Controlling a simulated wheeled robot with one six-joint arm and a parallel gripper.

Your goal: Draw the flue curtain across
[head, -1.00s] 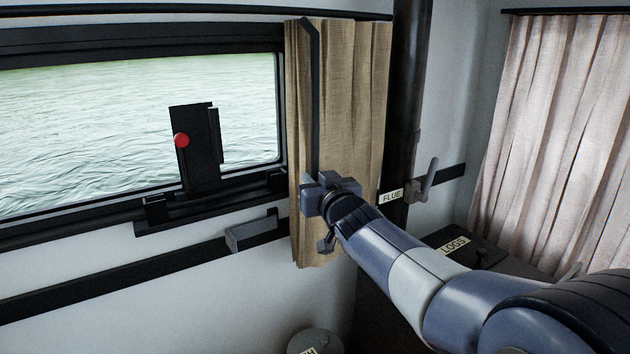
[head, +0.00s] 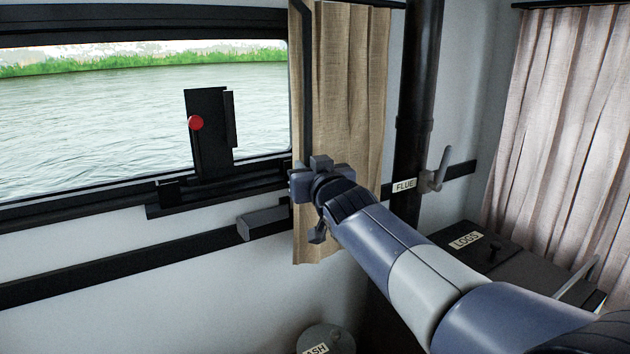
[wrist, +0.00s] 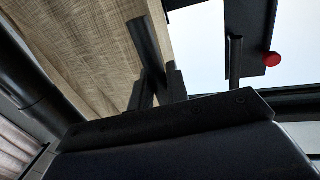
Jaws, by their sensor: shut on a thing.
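The tan pleated curtain (head: 345,110) hangs from a dark rail between the window and the flue pipe. It is bunched at the window's right edge and leaves the glass bare. A dark rod (head: 306,100) hangs down along its left edge. My gripper (head: 308,184) is shut on the lower part of this rod, in front of the curtain. In the wrist view the curtain (wrist: 85,45) fills the upper left, and the dark rod (wrist: 147,45) runs down to my gripper (wrist: 155,88). The exact contact is hard to make out there.
The black flue pipe (head: 415,90) with a FLUE label stands just right of the curtain. A dark bracket with a red knob (head: 196,122) stands before the window. A grey block (head: 264,223) sticks out left of my gripper. A pink curtain (head: 555,130) hangs far right.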

